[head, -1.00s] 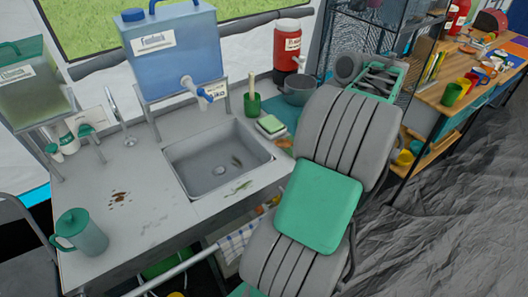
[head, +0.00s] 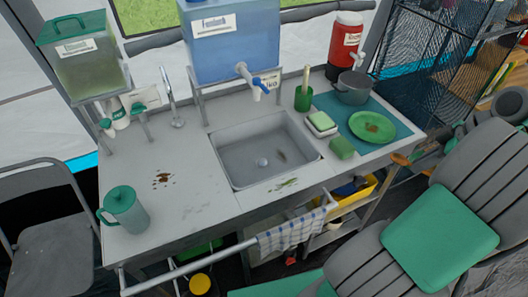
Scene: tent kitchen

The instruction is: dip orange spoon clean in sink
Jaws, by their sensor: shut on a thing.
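The orange spoon (head: 401,159) sticks out to the left from my gripper (head: 424,157), just off the counter's front right corner. My gripper is small in the picture and partly hidden by my own arm. It is shut on the spoon, whose handle is mostly hidden. The grey sink (head: 232,157) is set in the middle of the counter, to the left of the spoon. Its basin has a drain and a dark smear, and no water is clear to see.
Near the sink's right edge are a sponge on a holder (head: 320,124), a green block (head: 342,148) and a green cup (head: 303,98). A green plate (head: 372,127) and a grey pot (head: 354,87) stand further right. A tap (head: 172,98) and a pitcher (head: 124,210) stand left.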

